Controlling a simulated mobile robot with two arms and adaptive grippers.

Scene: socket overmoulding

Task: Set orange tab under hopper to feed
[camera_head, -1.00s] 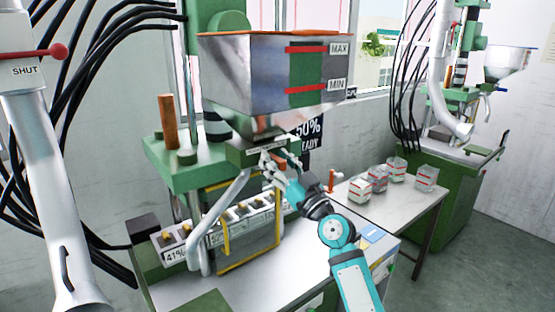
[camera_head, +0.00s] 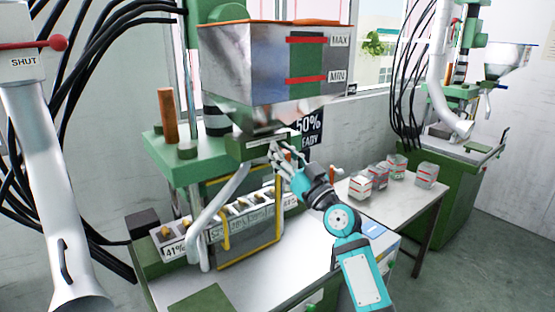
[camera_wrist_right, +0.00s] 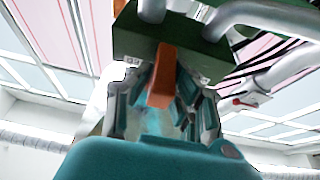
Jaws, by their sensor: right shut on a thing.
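The metal hopper (camera_head: 245,75) with red MAX and MIN lines stands above the green machine. Under its outlet is a green block (camera_head: 262,143) with a pale label strip. The orange tab (camera_wrist_right: 161,75) sticks out below the green block in the right wrist view. My right gripper (camera_head: 282,158) is just below the block in the head view. In the wrist view the right gripper (camera_wrist_right: 160,92) has its fingers on both sides of the tab and is shut on it. The fingers largely hide the tab in the head view. My left gripper is not in view.
A white pipe (camera_head: 40,180) with a red knob and a SHUT sign stands at the left. A side table (camera_head: 405,205) holds several clear containers with red lines. A row of labelled boxes (camera_head: 240,212) lies below the hopper. The front worktop (camera_head: 265,270) is mostly clear.

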